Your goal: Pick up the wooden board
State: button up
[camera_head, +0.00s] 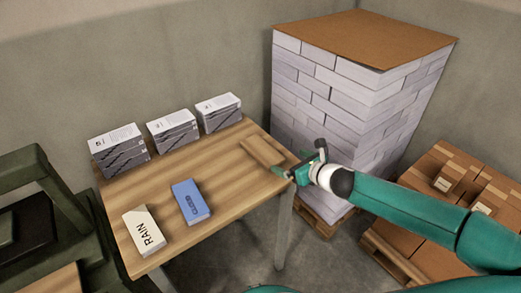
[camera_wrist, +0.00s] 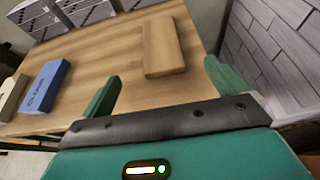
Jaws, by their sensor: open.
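The wooden board (camera_head: 262,151) is a small flat light-brown piece lying on the table near its right edge. In the wrist view the board (camera_wrist: 163,47) lies ahead of my gripper, between and beyond the fingertips. My gripper (camera_head: 295,172) is at the table's right edge, just right of the board. In the wrist view its two green fingers (camera_wrist: 160,76) are spread wide with nothing between them. The fingers appear apart from the board.
The wooden table (camera_head: 170,194) also holds a blue box (camera_head: 190,201), a white "RAIN" box (camera_head: 143,230) and several paper stacks (camera_head: 172,129) along the back. A tall pile of white blocks (camera_head: 345,100) stands close behind my gripper. Cartons (camera_head: 440,188) on a pallet are at right.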

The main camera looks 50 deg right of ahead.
send_near(266, 153)
jog(key=shift+w+d+f, duration=0.1)
jog(key=shift+w, duration=0.5)
jog(key=shift+w+d+f, duration=0.1)
jog(key=shift+w, duration=0.5)
jog(key=shift+f+x, duration=0.15)
jog(key=shift+x, duration=1.4)
jog(key=shift+f+x, duration=0.1)
jog(key=shift+x, duration=1.45)
jog(key=shift+s+d, duration=0.1)
jog(key=shift+s, duration=0.05)
jog(key=shift+c, duration=0.5)
jog(key=c, duration=1.1)
